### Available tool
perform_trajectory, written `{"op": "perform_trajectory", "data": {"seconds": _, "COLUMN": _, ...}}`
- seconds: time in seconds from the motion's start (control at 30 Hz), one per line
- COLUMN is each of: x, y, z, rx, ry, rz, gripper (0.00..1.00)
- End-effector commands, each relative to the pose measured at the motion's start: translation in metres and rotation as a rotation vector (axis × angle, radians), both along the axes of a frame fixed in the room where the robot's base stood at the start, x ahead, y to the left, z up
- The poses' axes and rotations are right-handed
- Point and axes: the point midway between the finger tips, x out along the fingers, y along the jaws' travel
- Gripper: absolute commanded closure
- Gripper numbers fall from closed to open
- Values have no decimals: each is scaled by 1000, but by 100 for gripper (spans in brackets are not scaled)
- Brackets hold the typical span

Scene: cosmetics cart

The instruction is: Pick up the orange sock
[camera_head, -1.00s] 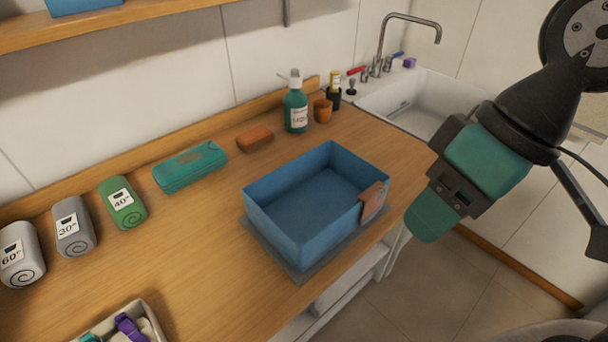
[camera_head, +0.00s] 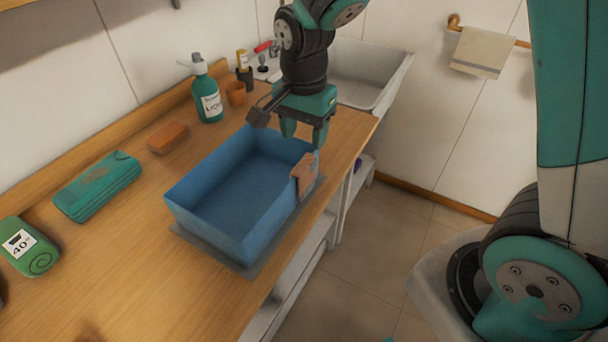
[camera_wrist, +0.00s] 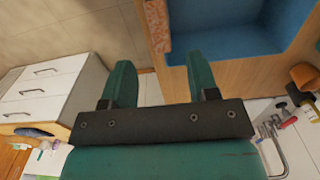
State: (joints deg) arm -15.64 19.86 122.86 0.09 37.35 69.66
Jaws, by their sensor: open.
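The orange sock (camera_head: 303,174) hangs over the right-hand rim of the blue box (camera_head: 232,232), looking pinkish-brown and rough. In the wrist view, the sock (camera_wrist: 157,26) lies at the top, just beyond the space between my fingers. My gripper (camera_head: 304,140) is open and empty, pointing down just above and behind the sock at the box's right corner. Its two teal fingers also show apart in the wrist view (camera_wrist: 160,72). I see no clear contact with the sock.
The box stands on a grey mat (camera_head: 234,264) near the counter's front edge. A green bottle (camera_head: 206,97), orange cup (camera_head: 236,94), orange block (camera_head: 168,138), teal case (camera_head: 97,186) and rolled green towel (camera_head: 30,247) stand behind and left. A sink (camera_head: 362,75) is beyond.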

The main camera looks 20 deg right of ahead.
Motion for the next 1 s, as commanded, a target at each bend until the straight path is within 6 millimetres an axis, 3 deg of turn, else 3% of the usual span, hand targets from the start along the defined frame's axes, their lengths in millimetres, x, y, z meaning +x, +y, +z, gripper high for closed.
{"op": "perform_trajectory", "data": {"seconds": 0.23, "x": -1, "y": -1, "z": -50, "rx": -1, "ry": 4, "rz": 0, "gripper": 46}}
{"op": "perform_trajectory", "data": {"seconds": 0.53, "x": -1, "y": 0, "z": -73, "rx": 0, "ry": 3, "rz": 1, "gripper": 46}}
{"op": "perform_trajectory", "data": {"seconds": 0.8, "x": -1, "y": 3, "z": -110, "rx": 1, "ry": 2, "rz": 1, "gripper": 46}}
{"op": "perform_trajectory", "data": {"seconds": 1.0, "x": -1, "y": 3, "z": -116, "rx": 1, "ry": -2, "rz": 1, "gripper": 46}}
